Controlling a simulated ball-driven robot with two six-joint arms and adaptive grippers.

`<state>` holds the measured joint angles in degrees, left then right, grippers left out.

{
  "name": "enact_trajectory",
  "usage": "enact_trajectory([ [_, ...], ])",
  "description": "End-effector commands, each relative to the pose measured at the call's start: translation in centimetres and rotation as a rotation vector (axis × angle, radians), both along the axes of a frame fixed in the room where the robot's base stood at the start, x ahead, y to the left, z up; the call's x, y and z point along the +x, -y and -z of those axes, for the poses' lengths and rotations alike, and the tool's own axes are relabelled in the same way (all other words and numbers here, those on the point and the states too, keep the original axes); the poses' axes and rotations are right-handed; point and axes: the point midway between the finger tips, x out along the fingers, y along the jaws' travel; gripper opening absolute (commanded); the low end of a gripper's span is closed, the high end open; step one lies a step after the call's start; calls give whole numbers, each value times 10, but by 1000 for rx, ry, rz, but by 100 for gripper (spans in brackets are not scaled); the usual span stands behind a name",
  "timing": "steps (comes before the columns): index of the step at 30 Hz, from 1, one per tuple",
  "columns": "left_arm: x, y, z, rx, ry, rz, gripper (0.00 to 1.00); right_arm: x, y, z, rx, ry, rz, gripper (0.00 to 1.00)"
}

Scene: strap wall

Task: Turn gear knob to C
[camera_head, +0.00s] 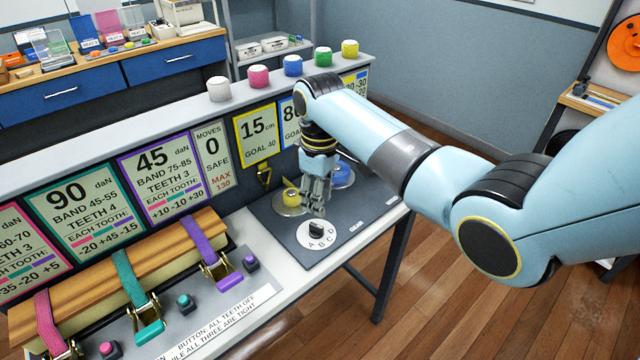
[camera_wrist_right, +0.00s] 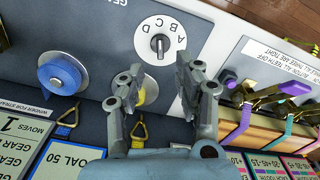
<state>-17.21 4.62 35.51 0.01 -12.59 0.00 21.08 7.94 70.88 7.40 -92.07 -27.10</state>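The gear knob (camera_head: 317,230) is a dark knob on a round white dial lettered A, B, C, D, set in the grey panel. It also shows in the right wrist view (camera_wrist_right: 160,44), where a pale line runs along the knob. I cannot tell for sure which letter it points to. My right gripper (camera_head: 317,208) is above and just behind the dial, pointing down. In the right wrist view its two fingers (camera_wrist_right: 159,66) are spread apart with nothing between them, and the knob lies beyond the tips. My left gripper is out of view.
A yellow-topped spool (camera_head: 291,198) and a blue spool (camera_head: 342,175) stand behind the dial. At left, pink, teal and purple straps (camera_head: 130,277) with buckles cross a wooden beam. Coloured knobs (camera_head: 292,65) line the ledge above the sign cards. The panel right of the dial is clear.

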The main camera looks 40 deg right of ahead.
Motion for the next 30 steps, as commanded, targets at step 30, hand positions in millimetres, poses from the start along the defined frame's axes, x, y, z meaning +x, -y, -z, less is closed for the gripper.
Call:
enact_trajectory([
  [30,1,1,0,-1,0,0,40,2,0,-36,1,9,6,1],
])
